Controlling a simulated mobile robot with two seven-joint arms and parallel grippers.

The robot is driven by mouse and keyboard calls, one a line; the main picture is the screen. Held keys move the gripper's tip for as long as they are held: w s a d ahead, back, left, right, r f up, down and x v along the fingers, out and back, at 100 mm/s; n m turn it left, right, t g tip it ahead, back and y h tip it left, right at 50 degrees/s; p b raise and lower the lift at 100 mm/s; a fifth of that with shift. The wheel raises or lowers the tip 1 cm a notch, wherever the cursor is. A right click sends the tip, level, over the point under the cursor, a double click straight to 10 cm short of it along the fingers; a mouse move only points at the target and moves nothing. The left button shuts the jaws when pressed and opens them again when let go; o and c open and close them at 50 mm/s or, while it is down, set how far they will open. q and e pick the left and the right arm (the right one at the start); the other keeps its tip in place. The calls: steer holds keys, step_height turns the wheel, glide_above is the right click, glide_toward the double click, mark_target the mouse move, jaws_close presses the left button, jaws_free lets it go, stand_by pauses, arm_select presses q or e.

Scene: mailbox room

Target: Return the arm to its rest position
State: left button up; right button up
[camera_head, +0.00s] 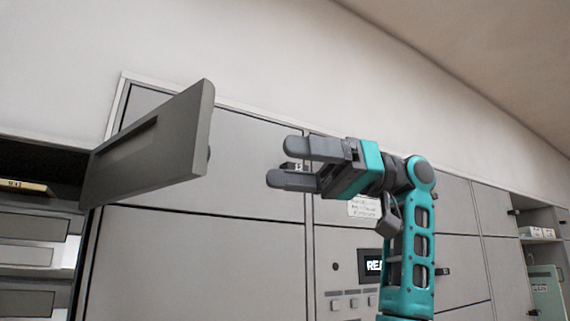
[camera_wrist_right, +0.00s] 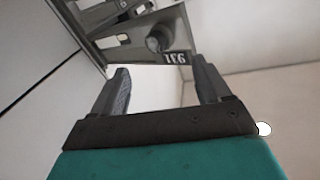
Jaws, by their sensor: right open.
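My right gripper (camera_head: 277,163) is open and empty, raised in front of the grey locker wall and pointing left. Its two fingers are apart, and they also show in the right wrist view (camera_wrist_right: 163,80). My right arm rises from the bottom of the head view in teal and bends left at the wrist. A grey mailbox door (camera_head: 155,150) stands swung open to the left of the gripper, with a gap between them. My left gripper is not in view.
Closed grey locker panels (camera_head: 200,255) fill the wall behind the gripper. A panel with a dark display (camera_head: 370,266) and buttons is below it. An open compartment (camera_head: 40,165) is at the left, and open shelves (camera_head: 540,240) are at the far right.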

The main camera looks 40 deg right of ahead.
stand_by(0.3)
steer(key=w+a+f+m+t+h, duration=0.2)
steer(key=w+f+m+t, duration=0.15)
steer(key=w+f, duration=0.7)
steer(key=w+a+f+m+t+h, duration=0.15)
steer(key=w+f+m, duration=0.35)
steer(key=w+f, duration=0.55)
steer(key=w+f+m+t+h, duration=0.1)
steer(key=w+f+m+h, duration=0.15)
steer(key=f, duration=0.95)
steer(key=w+f+m+h, duration=0.1)
steer(key=f+h, duration=0.2)
steer(key=f, duration=0.9)
steer(key=s+a+f+h, duration=0.15)
steer(key=s+f, duration=0.35)
steer(key=f, duration=0.7)
steer(key=s+f+h, duration=0.3)
steer(key=s+f, duration=0.2)
steer(key=f, duration=0.7)
steer(key=s+a+f+n, duration=0.1)
steer(key=s+f, duration=0.2)
steer(key=s, duration=0.3)
steer(key=s+a+f+h, duration=0.1)
steer(key=s+f, duration=0.3)
steer(key=s, duration=0.3)
steer(key=s+a+f+n+g, duration=0.1)
steer(key=s+a+f, duration=0.1)
steer(key=s+f, duration=0.2)
steer(key=s, duration=0.3)
steer(key=shift+n, duration=0.3)
